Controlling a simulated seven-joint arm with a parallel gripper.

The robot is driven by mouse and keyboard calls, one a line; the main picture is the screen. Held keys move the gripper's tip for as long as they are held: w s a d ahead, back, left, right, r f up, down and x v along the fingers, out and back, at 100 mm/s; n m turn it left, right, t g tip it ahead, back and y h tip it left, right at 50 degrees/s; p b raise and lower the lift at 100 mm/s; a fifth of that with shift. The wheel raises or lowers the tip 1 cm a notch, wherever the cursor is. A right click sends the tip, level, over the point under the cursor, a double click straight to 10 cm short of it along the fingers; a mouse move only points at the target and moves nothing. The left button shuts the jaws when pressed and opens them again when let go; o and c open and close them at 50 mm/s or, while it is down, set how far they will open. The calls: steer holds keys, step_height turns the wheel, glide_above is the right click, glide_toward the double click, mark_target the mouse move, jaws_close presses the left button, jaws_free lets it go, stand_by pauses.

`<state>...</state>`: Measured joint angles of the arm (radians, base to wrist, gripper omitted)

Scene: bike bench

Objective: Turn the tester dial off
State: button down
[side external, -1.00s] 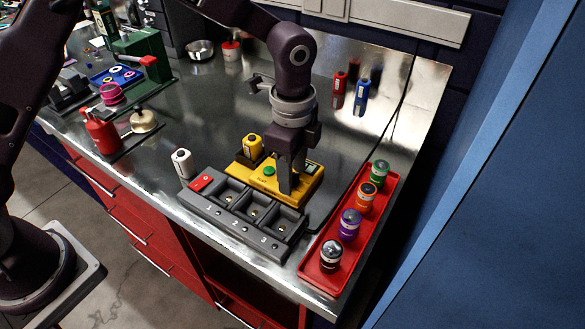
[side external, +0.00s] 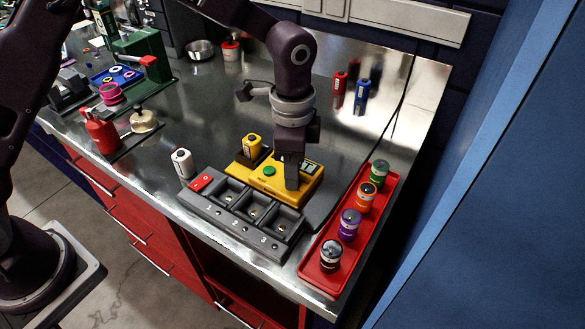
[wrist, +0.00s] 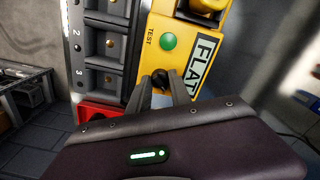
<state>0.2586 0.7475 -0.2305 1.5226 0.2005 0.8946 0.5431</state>
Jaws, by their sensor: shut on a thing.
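The yellow tester (side external: 262,178) sits behind the grey three-slot holder on the bench. In the wrist view the tester (wrist: 188,50) shows a green button marked TEST (wrist: 168,41) and a display reading FLAT (wrist: 205,57). The black dial (wrist: 160,79) lies below the button in that view, between my fingertips. My gripper (side external: 291,186) points down over the right part of the tester, its fingers shut on the dial. In the wrist view my gripper (wrist: 164,88) covers part of the dial, so its pointer and marks cannot be read.
The grey holder (side external: 240,218) has empty slots and a red button (side external: 201,182). A yellow battery (side external: 252,146) stands in the tester's left end. A white battery (side external: 182,163) stands to the left. A red tray (side external: 319,280) with several batteries lies at right.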

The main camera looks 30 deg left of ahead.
steer(key=n, duration=0.3)
steer(key=shift+n, duration=2.1)
steer(key=c, duration=1.2)
jaws_free()
steer(key=shift+o, duration=0.2)
step_height(320, 180, up, 7)
steer(key=shift+r, duration=0.1)
